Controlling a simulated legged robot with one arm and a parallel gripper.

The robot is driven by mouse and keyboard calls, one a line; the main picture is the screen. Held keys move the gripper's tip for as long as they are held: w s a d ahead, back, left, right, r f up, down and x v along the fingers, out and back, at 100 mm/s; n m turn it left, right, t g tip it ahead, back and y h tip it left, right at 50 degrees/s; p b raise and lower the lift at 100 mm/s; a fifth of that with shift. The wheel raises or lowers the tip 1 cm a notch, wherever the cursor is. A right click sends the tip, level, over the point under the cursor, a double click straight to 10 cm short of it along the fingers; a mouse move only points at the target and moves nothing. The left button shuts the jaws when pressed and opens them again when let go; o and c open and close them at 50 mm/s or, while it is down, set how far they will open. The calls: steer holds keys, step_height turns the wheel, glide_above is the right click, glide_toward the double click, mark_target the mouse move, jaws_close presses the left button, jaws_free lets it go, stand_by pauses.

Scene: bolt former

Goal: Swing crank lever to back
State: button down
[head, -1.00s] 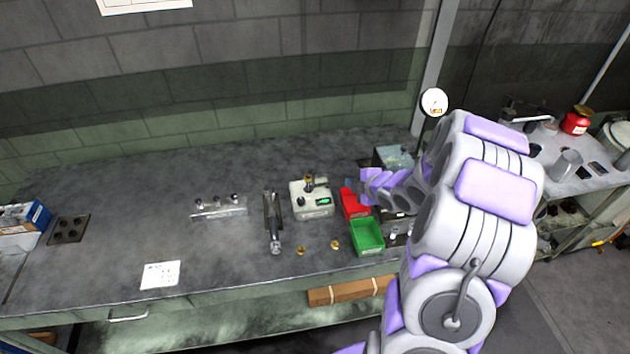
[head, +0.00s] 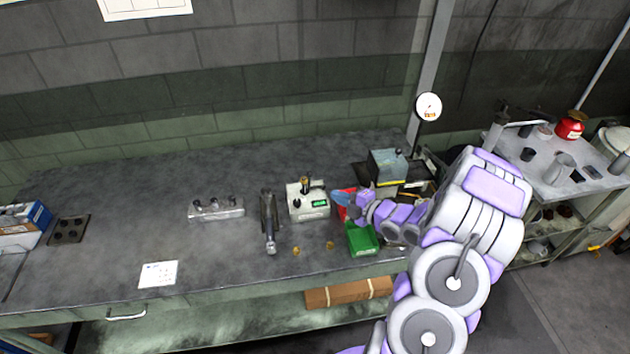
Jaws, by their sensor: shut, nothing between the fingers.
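The bolt former is probably the grey box-shaped machine (head: 388,167) with a yellow stripe, at the right end of the bench. I cannot make out its crank lever; my arm covers part of that area. My gripper (head: 354,205) is shut and empty. In the picture it is in front of and to the left of the machine, over the red bin (head: 343,198) and just above the green bin (head: 362,240). I cannot tell whether it touches either bin.
Further left are a dark clamp-like tool (head: 269,222) and a metal block with knobs (head: 216,209). Two small brass pieces lie in front.

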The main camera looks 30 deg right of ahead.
steer(key=x, duration=0.4)
steer(key=d+x, duration=0.1)
steer(key=x, duration=0.3)
steer(key=d+b+x, duration=0.1)
steer(key=x, duration=0.2)
steer(key=shift+w+a+f, duration=0.2)
steer(key=shift+w+f, duration=0.25)
steer(key=shift+w, duration=0.2)
steer(key=shift+w+d+f, duration=0.15)
steer(key=shift+w+d, duration=0.2)
steer(key=shift+w, duration=0.25)
